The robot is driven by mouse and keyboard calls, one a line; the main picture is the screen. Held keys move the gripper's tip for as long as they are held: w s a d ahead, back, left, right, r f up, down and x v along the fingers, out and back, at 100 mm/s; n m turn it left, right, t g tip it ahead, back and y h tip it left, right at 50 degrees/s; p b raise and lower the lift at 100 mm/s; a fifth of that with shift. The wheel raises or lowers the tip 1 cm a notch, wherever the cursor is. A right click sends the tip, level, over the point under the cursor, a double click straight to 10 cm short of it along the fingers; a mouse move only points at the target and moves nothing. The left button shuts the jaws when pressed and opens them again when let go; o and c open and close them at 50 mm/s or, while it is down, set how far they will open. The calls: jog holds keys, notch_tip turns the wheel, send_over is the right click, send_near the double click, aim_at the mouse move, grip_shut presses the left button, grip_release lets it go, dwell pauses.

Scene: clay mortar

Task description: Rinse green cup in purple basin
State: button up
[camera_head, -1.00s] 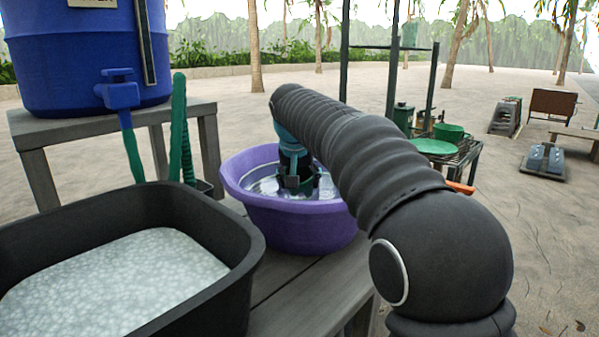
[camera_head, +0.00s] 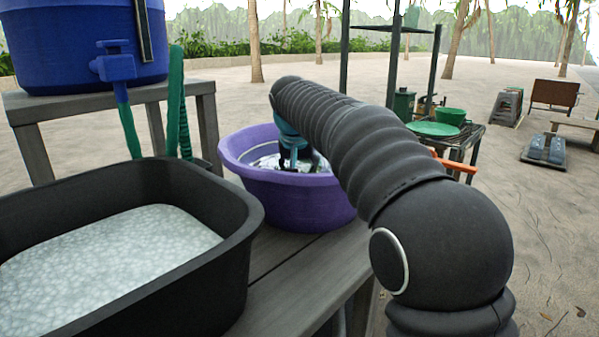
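The purple basin (camera_head: 292,200) stands on the grey wooden bench and holds clear, foamy-looking water. My gripper (camera_head: 295,164) reaches down into the basin at the end of my black ribbed arm. Its fingertips are partly hidden by the near rim and the arm. I cannot make out a green cup at the gripper now; the basin wall hides the space below the fingers. Whether the fingers are open or shut on something does not show.
A black tub (camera_head: 215,240) of pale, bubbly liquid stands at the front left. A blue barrel (camera_head: 80,45) with a tap stands on a grey stand behind it. A green bowl (camera_head: 450,116) and a green plate (camera_head: 432,129) are on a rack at right. Open sand lies beyond.

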jog(key=shift+f, duration=0.55)
jog(key=shift+r, duration=0.2)
dwell(0.3)
jog(key=shift+a, duration=0.1)
